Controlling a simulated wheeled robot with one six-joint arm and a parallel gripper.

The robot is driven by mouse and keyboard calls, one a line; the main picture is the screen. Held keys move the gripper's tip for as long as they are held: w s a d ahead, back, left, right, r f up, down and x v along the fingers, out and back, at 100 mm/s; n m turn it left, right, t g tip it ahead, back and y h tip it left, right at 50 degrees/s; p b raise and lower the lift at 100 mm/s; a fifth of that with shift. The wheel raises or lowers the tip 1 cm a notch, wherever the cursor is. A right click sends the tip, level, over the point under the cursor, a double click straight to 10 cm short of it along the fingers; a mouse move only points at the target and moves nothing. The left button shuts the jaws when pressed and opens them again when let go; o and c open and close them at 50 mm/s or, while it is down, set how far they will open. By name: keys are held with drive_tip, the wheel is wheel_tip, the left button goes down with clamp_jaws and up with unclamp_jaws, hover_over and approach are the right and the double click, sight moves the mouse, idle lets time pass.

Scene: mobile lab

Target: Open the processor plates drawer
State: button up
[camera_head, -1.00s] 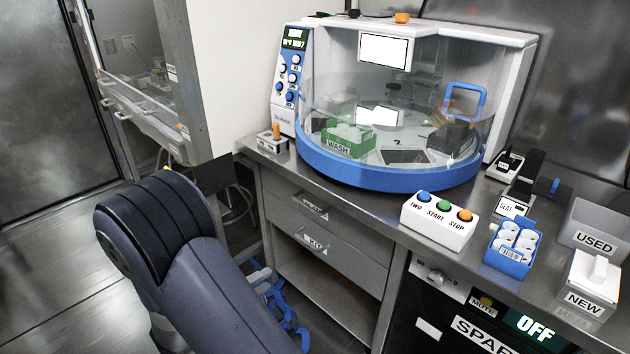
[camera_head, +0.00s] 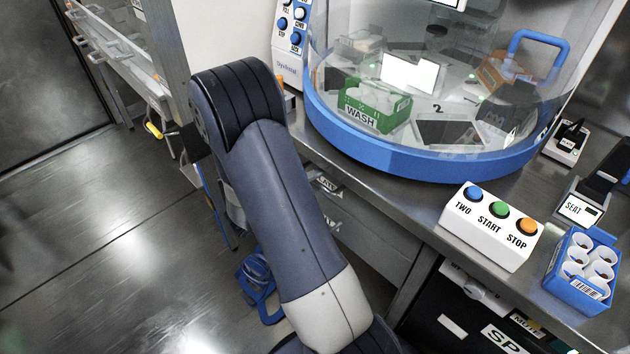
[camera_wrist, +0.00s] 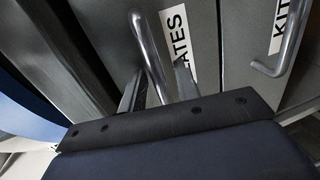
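In the wrist view a grey drawer front (camera_wrist: 207,50) carries a white label ending in "ATES" (camera_wrist: 178,38) and a bent metal bar handle (camera_wrist: 147,48). My gripper (camera_wrist: 157,88) is open, its two dark fingers apart, one on each side of the handle in this view. I cannot tell whether either finger touches the bar. In the head view my arm covers much of the drawer fronts (camera_head: 370,225), and my gripper is hidden. The drawers look shut there.
Beside it is a drawer labelled "KIT" with its own handle (camera_wrist: 290,42). On the bench stand a round blue-rimmed machine (camera_head: 400,160), a TWO/START/STOP button box (camera_head: 490,235) and a blue tube rack (camera_head: 575,295). Open floor (camera_head: 120,260) lies at left.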

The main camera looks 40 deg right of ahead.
drive_tip(key=shift+d, duration=0.25)
drive_tip(key=shift+c, duration=0.4)
clamp_jaws()
